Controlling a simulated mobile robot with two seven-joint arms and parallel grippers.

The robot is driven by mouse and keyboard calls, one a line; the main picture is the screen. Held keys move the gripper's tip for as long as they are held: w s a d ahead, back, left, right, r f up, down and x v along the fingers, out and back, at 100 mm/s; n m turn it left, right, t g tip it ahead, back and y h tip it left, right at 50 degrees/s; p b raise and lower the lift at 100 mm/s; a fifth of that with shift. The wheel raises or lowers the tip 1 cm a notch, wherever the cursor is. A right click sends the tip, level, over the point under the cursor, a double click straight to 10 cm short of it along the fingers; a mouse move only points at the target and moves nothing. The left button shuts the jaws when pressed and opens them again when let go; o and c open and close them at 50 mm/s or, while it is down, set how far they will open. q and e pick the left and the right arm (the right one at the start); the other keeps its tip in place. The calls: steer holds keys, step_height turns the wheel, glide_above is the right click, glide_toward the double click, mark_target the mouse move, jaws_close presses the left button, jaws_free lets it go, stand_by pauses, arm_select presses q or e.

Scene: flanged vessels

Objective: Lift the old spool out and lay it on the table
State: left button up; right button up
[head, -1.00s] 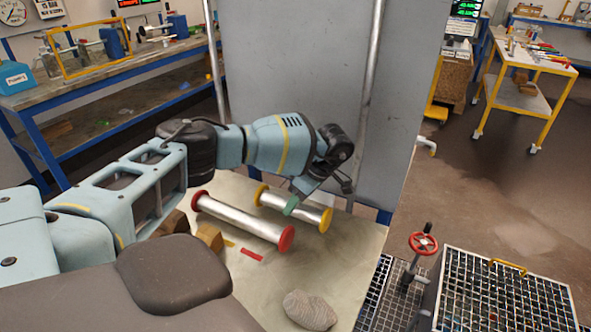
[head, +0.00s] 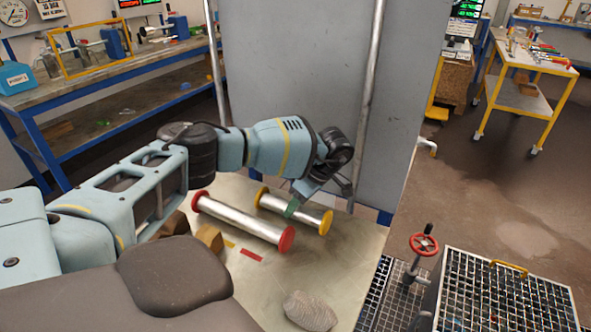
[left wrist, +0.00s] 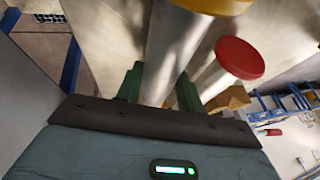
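Two metal spools show over the table (head: 345,270). The red-ended spool (head: 245,223) lies on it, and the yellow-ended spool (head: 312,212) is behind, roughly parallel. My left gripper (head: 291,207) reaches down over the yellow-ended spool, with a green finger against its tube. In the left wrist view, the green fingers (left wrist: 158,90) stand on both sides of that tube (left wrist: 172,50), with no clear gap, and its yellow flange (left wrist: 212,3) is above. I cannot tell whether this spool touches the table. My right gripper is not in view.
A grey panel (head: 300,80) and a metal post (head: 372,70) stand close behind the gripper. Wooden blocks (head: 209,238), a red strip (head: 251,255) and a ribbed grey lump (head: 310,310) are on the table. A red handwheel (head: 423,245) stands at right.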

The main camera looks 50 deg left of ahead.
arm_select(q)
steer(key=o, duration=0.5)
steer(key=shift+r, duration=0.1)
steer(key=shift+c, duration=0.2)
steer(key=v, duration=0.7)
steer(key=shift+d+r, duration=0.15)
steer(key=shift+r, duration=0.2)
